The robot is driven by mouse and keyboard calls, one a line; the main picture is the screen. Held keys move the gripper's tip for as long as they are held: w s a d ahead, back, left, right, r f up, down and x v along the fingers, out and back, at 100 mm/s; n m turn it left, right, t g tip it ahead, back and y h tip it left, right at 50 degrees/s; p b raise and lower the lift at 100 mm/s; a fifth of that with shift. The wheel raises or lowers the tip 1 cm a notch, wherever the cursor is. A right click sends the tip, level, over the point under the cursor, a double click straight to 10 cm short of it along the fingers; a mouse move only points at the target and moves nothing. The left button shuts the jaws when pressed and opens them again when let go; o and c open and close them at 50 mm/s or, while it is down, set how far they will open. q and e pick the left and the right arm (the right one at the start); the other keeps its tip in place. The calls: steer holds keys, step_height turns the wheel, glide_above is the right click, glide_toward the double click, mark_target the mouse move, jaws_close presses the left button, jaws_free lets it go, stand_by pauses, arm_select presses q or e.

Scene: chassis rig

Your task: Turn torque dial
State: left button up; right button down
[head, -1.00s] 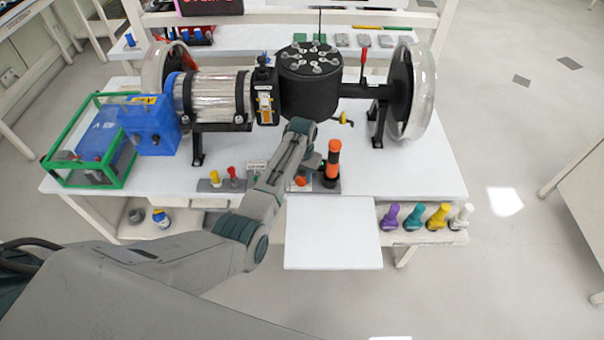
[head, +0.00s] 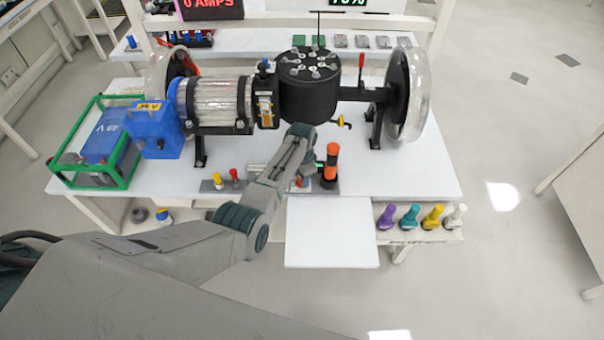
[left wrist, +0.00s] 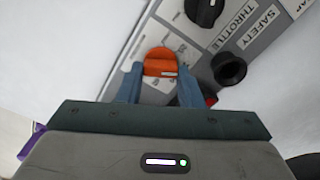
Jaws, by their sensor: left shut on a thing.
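In the left wrist view, an orange dial (left wrist: 160,62) stands on a grey panel with pale label plates. My left gripper (left wrist: 160,84) is shut on it, with one blue-grey finger on each side. A bit of orange shows beside my forearm in the head view (head: 299,182); my left fingertips are hidden there behind the arm. A black knob (left wrist: 204,10) and a black round socket-like part (left wrist: 229,69) sit near the dial. The labels THROTTLE and SAFETY are readable. The dial's own label is not readable. My right gripper is not in view.
An orange-and-black upright tool or handle (head: 331,163) stands just right of my left wrist. The motor rig with a black drum (head: 308,97) is behind. A blue box (head: 154,130) and green-framed case (head: 97,145) are left. The white front shelf (head: 330,232) is clear.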

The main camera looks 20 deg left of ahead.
arm_select(q)
steer(key=shift+m, duration=0.6)
steer(key=o, duration=1)
step_height(320, 180, up, 11)
steer(key=shift+f+b, duration=0.1)
steer(key=shift+b, duration=0.55)
